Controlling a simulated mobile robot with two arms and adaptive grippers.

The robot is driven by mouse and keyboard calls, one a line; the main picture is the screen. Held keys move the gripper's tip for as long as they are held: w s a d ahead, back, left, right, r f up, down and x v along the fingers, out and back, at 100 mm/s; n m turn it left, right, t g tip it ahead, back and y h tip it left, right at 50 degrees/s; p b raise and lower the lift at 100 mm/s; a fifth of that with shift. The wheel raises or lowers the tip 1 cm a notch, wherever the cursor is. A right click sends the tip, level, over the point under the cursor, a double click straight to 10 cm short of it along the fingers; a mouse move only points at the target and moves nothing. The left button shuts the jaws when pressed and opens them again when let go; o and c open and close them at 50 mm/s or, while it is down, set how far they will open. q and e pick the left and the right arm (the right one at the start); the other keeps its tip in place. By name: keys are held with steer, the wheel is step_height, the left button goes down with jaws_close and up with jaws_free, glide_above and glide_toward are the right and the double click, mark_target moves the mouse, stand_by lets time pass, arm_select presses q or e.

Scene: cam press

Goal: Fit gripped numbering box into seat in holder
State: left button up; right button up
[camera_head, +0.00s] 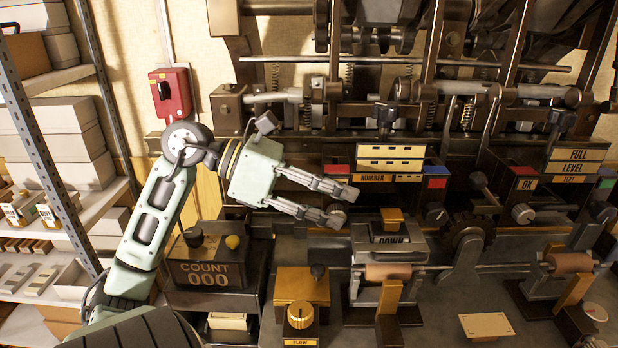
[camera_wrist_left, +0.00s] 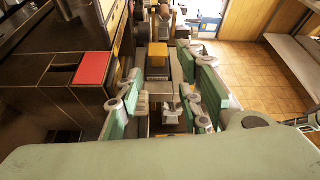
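A black unit labelled NUMBER (camera_head: 390,165), with pale yellow bars, stands in the press near the middle of the head view. Which part is the numbering box, and where its seat is, I cannot tell for sure. My left gripper (camera_head: 345,205) is below and left of this unit. Its two fingers point right and are spread apart, with nothing visibly held. In the left wrist view my left gripper (camera_wrist_left: 165,119) also has its fingers apart. Beyond the fingertips is a grey block labelled DOWN (camera_head: 391,240) with an orange top (camera_head: 392,215). My right gripper is not in view.
A COUNT box (camera_head: 207,272) and an orange block with a FLOW knob (camera_head: 301,315) stand below my left arm. A roller (camera_head: 388,271) lies in front of the DOWN block. The press frame and levers crowd the space above. Shelves (camera_head: 65,140) stand at left.

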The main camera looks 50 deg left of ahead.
arm_select(q)
steer(key=shift+b+v, duration=0.5)
steer(key=shift+v, duration=1.75)
